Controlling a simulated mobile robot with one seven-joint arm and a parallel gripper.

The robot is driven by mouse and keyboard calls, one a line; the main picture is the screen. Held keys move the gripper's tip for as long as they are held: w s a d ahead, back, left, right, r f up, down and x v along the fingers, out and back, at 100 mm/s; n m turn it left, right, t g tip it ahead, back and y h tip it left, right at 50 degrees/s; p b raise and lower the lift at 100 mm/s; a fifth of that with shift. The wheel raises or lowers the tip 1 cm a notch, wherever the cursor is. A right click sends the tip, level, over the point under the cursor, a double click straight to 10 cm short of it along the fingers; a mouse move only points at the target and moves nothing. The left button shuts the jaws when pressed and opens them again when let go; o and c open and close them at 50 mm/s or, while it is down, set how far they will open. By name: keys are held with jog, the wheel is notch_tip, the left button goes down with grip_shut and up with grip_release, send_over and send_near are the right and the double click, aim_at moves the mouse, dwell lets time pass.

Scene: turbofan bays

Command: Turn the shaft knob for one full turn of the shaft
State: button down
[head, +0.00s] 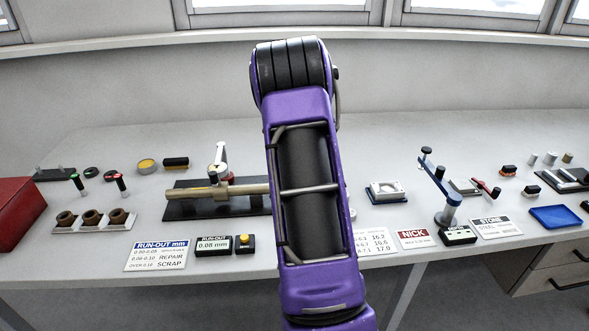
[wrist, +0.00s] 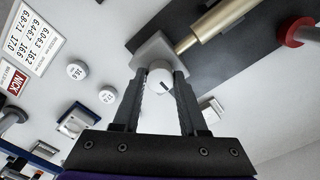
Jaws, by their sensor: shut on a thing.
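The shaft (head: 235,189) is a brass-coloured rod lying on a dark base (head: 188,210); its right end is hidden behind my arm in the head view. In the wrist view the shaft (wrist: 218,24) runs from a grey block (wrist: 152,47). The shaft knob (wrist: 160,82) is a round white knob with a short black mark on its face, in front of that block. My gripper (wrist: 159,76) is shut on the knob, one dark finger on each side. The gripper is hidden in the head view.
A dial gauge on a stand (head: 217,172) is at the shaft. A run-out display (head: 213,244) reads 0.08 mm, beside a yellow button (head: 243,243). White round pieces (wrist: 77,70) lie left of my gripper in the wrist view. A blue stand (head: 440,185) is to the right.

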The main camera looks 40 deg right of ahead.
dwell(0.4)
jog(key=shift+c, duration=2.2)
grip_release()
notch_tip(320, 180, up, 18)
jog(key=shift+f, duration=0.25)
jog(key=shift+w, duration=0.1)
